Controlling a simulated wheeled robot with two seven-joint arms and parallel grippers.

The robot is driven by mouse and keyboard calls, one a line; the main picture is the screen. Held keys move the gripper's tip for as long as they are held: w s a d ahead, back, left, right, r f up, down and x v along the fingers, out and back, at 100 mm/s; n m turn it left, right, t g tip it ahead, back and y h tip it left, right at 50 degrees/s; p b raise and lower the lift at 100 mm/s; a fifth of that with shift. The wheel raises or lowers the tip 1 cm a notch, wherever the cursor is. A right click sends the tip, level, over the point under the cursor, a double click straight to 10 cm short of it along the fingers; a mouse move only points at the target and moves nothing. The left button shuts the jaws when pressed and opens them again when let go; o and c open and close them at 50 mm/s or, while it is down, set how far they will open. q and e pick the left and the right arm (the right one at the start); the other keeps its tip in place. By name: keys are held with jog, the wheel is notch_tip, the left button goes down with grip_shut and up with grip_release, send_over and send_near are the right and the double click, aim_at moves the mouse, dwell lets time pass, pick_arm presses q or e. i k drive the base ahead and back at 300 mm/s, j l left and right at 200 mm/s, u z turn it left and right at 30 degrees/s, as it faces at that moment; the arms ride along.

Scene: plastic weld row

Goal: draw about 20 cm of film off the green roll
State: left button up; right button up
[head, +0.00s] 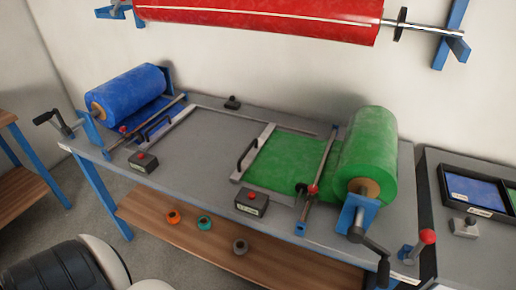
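The green roll (369,150) sits at the right end of the grey table, on a blue bracket (357,214), with a black crank (372,248) at its near end. A sheet of green film (284,163) lies flat on the table to the left of the roll. It passes under a metal bar (325,165) with a red knob. The film's left edge meets a grey pull bar (252,153) with a black handle (247,155). Neither of my grippers is in view.
A blue roll (127,92) with its own crank (50,119) stands at the table's left end. A red roll (260,15) hangs on the wall. Small button boxes (251,203) stand along the front edge. The middle tabletop (205,140) is bare.

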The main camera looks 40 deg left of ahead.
aim_at(244, 163)
jog(key=u, duration=1.25)
